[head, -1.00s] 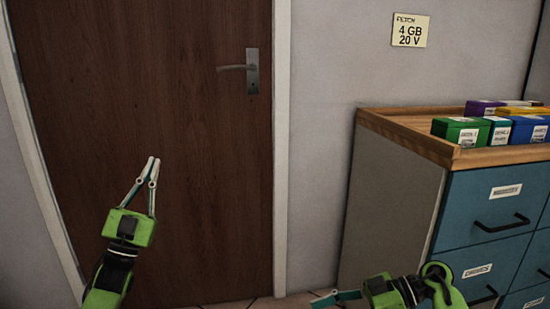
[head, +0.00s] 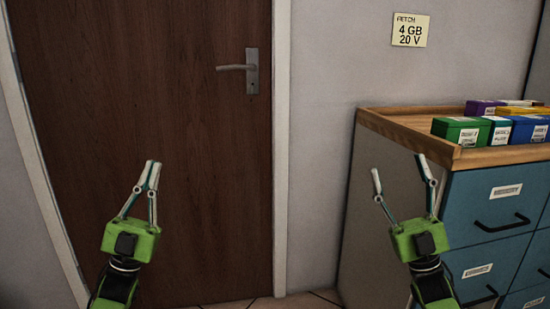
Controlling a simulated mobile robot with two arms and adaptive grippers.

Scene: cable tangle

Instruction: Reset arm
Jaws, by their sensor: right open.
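My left gripper (head: 151,164) is upright in front of the brown door in the head view. Its fingertips are together, with nothing visible between them. My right gripper (head: 399,165) points up in front of the grey side of the drawer cabinet. Its two fingers are spread apart and empty. Both green wrists show at the bottom of the view, about level with each other. Neither gripper appears to hold anything.
The brown door (head: 200,150) with a metal handle (head: 250,70) fills the left. A blue drawer cabinet (head: 480,195) with a wooden top (head: 410,128) stands at right, near my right gripper. Several coloured boxes sit on it. A yellow note (head: 410,30) hangs on the wall.

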